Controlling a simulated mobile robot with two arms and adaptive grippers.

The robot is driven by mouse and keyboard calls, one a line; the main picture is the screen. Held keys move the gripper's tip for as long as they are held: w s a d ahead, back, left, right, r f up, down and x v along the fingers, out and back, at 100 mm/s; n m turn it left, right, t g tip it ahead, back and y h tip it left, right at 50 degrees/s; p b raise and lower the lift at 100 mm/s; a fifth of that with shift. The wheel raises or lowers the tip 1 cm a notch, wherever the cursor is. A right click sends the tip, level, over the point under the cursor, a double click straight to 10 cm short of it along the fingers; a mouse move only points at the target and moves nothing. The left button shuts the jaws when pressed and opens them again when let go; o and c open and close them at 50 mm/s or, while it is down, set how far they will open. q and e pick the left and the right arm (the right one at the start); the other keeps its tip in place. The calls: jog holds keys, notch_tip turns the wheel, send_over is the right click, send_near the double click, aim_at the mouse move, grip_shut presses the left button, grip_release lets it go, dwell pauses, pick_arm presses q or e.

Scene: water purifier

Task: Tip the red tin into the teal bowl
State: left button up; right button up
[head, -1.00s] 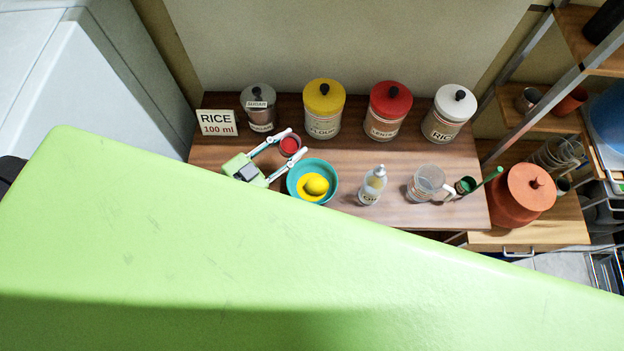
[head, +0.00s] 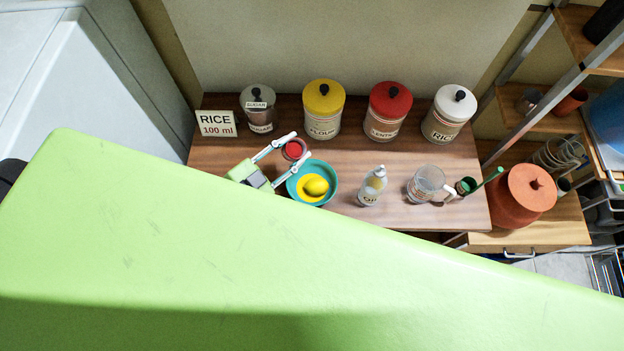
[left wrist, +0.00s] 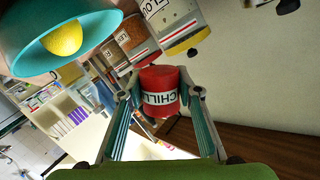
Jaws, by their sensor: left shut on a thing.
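The red tin (head: 293,150) is held between the fingers of my left gripper (head: 296,146), up beside the far edge of the teal bowl. In the left wrist view the tin (left wrist: 160,90) shows a white label reading CHILLI, with a finger of the gripper (left wrist: 163,96) on each side. The teal bowl (head: 321,167) stands on the wooden counter and holds a yellow lemon (head: 316,185) on a yellow base. The bowl also shows at the upper left of the left wrist view (left wrist: 25,40). My right gripper is not in view.
Sugar (head: 258,110), flour (head: 323,112), red-lidded (head: 387,113) and rice (head: 448,115) canisters line the back of the counter (head: 400,165). A RICE 100 ml card (head: 217,124) stands at left. A bottle (head: 371,186) and clear jug (head: 425,184) stand right of the bowl.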

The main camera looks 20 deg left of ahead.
pick_arm(q)
jog(key=shift+d, duration=0.1)
dwell(0.4)
jog(key=shift+s+d+f+m+b, duration=0.35)
jog(key=shift+d+m+b, duration=0.25)
jog(key=shift+m+b, duration=0.25)
dwell(1.6)
jog(key=shift+d+f+m+y+b, duration=0.15)
jog(key=shift+f+m+y+b, duration=0.4)
jog(key=shift+b, duration=0.55)
dwell(1.5)
jog(key=shift+f+m+b, duration=0.45)
jog(key=shift+m+b, duration=0.45)
jog(key=shift+b, duration=0.3)
dwell(1.2)
